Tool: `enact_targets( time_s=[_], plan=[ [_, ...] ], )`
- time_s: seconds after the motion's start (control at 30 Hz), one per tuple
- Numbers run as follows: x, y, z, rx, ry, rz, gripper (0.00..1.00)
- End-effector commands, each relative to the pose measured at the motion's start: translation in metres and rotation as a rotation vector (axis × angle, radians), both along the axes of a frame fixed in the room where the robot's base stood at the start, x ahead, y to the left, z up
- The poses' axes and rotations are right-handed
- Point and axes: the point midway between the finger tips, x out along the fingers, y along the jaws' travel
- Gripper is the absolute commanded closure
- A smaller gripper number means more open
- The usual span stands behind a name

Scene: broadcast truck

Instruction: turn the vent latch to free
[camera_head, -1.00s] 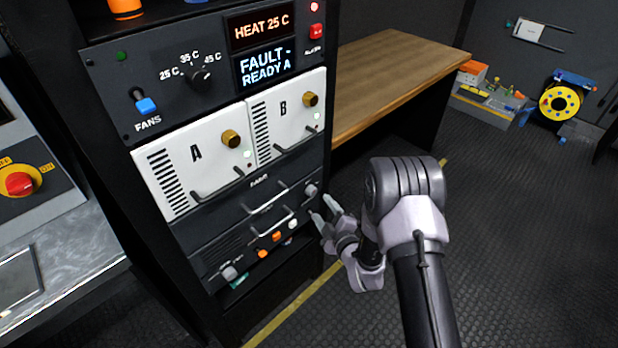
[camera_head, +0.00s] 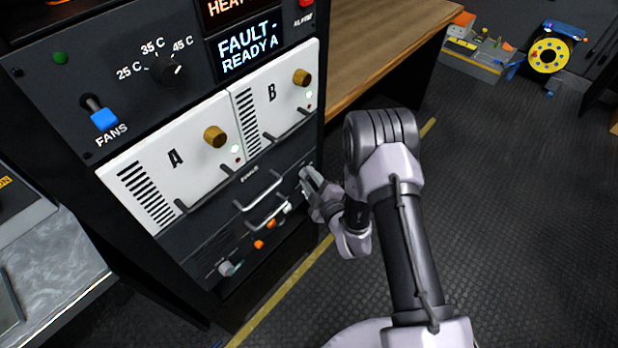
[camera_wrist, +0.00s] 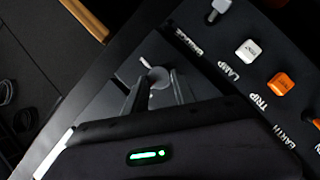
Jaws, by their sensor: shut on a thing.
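The latch is a small grey round knob with a short pale lever (camera_wrist: 156,75), seen in the wrist view on a dark panel. In the head view it sits at the right end of the dark panel below modules A and B, mostly hidden by my gripper (camera_head: 307,178). My gripper, in the wrist view (camera_wrist: 159,90), has one finger on each side of the knob and is shut on it. The lever sticks out toward the upper left in the wrist view. I cannot read any latch marking.
White module A (camera_head: 172,168) and module B (camera_head: 278,95) are above. Bar handles (camera_head: 258,191) stick out just left of my gripper. A white LAMP button (camera_wrist: 248,50) and an orange TRIP button (camera_wrist: 281,84) are close by.

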Motion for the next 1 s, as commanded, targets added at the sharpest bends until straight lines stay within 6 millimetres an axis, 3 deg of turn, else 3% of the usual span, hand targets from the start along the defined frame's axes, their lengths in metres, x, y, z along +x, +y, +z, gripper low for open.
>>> enact_targets(
  time_s=[0.03, 0.13, 0.57, 1.0],
  plan=[
    [0.0, 0.0, 0.0, 0.0, 0.0, 0.0, 0.8],
    [0.0001, 0.0, 0.0, 0.0, 0.0, 0.0, 1.0],
    [0.001, -0.0007, 0.0022, 0.052, 0.067, 0.0, 1.0],
    [0.0043, -0.0031, 0.0062, 0.286, 0.365, 0.0, 1.0]
  ],
)
